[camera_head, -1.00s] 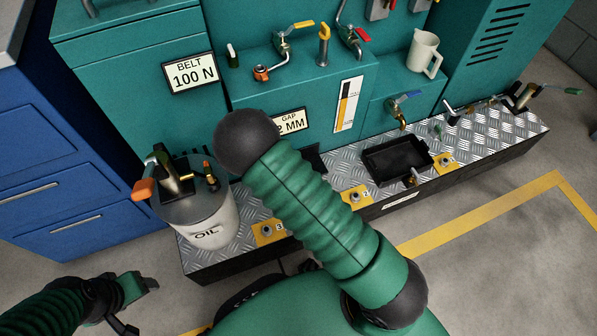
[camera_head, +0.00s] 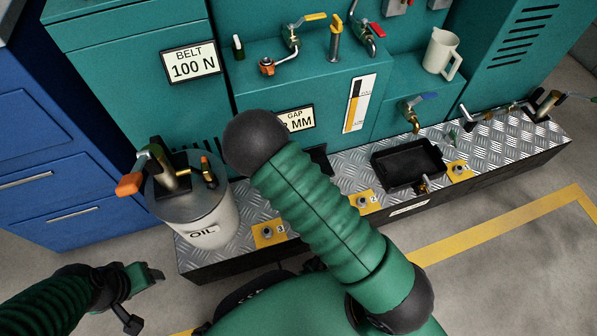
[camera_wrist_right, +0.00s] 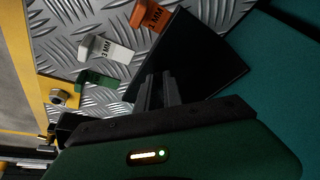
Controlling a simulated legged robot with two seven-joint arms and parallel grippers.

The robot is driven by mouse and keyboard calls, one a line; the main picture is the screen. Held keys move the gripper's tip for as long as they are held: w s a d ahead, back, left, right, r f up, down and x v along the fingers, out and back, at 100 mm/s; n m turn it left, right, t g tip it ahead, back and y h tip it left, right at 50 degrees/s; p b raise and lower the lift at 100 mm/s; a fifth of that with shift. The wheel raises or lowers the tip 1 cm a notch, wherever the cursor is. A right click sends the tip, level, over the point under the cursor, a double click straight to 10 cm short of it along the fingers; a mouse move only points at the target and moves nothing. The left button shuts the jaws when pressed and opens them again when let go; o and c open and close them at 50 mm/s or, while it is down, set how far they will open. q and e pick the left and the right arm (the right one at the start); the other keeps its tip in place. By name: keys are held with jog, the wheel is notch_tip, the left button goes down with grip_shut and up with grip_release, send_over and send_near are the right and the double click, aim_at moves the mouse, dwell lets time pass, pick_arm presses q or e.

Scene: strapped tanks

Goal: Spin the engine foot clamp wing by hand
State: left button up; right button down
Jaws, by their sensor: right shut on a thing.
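My right gripper (camera_wrist_right: 158,92) shows in the wrist view with its dark fingers close together, in front of a black plate (camera_wrist_right: 195,60). It is shut on a small dark part between the fingers; I cannot tell whether this is the clamp wing. In the head view my own right arm hides this gripper. Yellow foot plates with bolts stand along the tread-plate ledge; one bolt (camera_head: 267,233) is left of my arm and another (camera_head: 362,202) right of it. A bolt (camera_wrist_right: 58,97) also shows in the wrist view. My left gripper (camera_head: 140,282) hangs low, away from everything; its fingers are unclear.
An oil can (camera_head: 205,215) with an orange-handled pump stands at the ledge's left end. A black tray (camera_head: 385,165) sits further right. Orange (camera_wrist_right: 148,15), white (camera_wrist_right: 105,50) and green (camera_wrist_right: 97,80) tags lie beside the black plate. The floor (camera_head: 480,270) in front is clear.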

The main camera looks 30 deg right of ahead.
jog(key=shift+s+d+r+n+t+p, duration=0.2)
jog(key=shift+n+t+p, duration=0.1)
jog(key=shift+n+p, duration=0.5)
jog(key=n+p, duration=0.2)
jog(key=y+p, duration=0.1)
jog(key=shift+s+d+r+n+t, duration=0.1)
jog(key=shift+s+d+n+t, duration=0.2)
jog(key=shift+n, duration=0.1)
jog(key=n+p, duration=0.1)
jog(key=n+y+p, duration=0.1)
jog(key=n+p, duration=0.1)
jog(key=shift+s+d+t, duration=0.15)
jog(key=shift+d+t, duration=0.25)
jog(key=shift+d+f+n+y+p, duration=0.15)
jog(key=shift+n+y+p, duration=0.15)
jog(key=shift+n+p, duration=0.4)
jog(key=shift+d+f+n+y+p, duration=0.15)
jog(key=shift+n+y+p, duration=0.15)
jog(key=shift+n+p, duration=0.35)
jog(key=shift+n, duration=0.25)
